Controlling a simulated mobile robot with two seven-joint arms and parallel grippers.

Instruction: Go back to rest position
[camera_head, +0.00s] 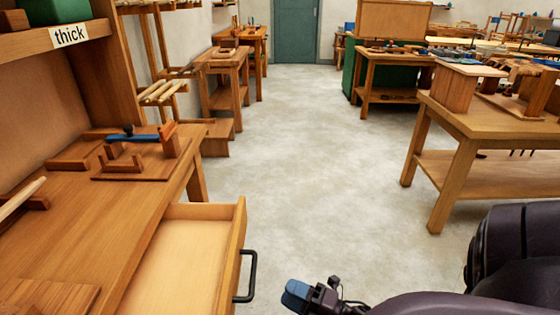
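My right gripper (299,296) is at the bottom middle, above the floor and to the right of the open drawer's black handle. It is small and dark with a blue-grey tip, and its fingers do not show clearly enough to tell open from shut. Nothing is visible in it. My dark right arm reaches in from the lower right corner. My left gripper and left arm are not in the picture.
A wooden workbench (99,232) fills the left side, with an open, empty-looking drawer (188,262). A wooden rack with a blue-handled tool (125,137) sits on it. A table (470,118) stands right. The floor (300,150) between is clear.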

